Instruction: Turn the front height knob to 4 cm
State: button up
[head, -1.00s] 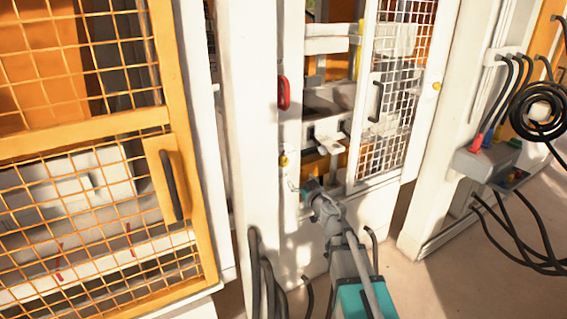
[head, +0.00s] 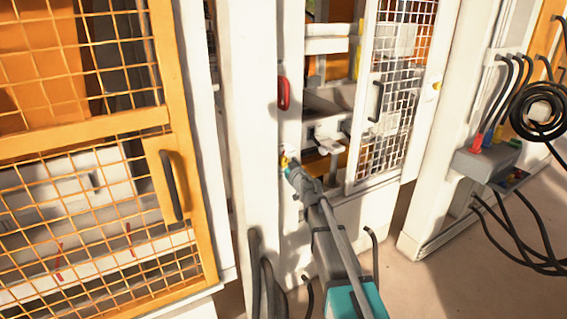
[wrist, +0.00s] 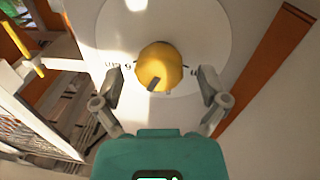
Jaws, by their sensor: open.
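The front height knob (wrist: 160,66) is a yellow round knob with a dark pointer mark near its lower edge, set on a pale round dial plate (wrist: 205,25). In the head view the knob (head: 284,160) sits on the white post below the red handle, partly hidden by my gripper. My gripper (wrist: 162,76) is open in the wrist view, one finger on each side of the knob, with gaps visible on both sides. In the head view my gripper (head: 290,168) is right at the knob.
A red handle (head: 284,93) is above the knob on the post. A white mesh door (head: 392,120) with a black handle stands to the right, and a yellow mesh door (head: 85,133) to the left. Black cables (head: 262,270) hang low by the post.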

jog(key=shift+w+a, duration=0.25)
jog(key=shift+w, duration=0.25)
jog(key=c, duration=1.1)
jog(key=shift+c, duration=0.2)
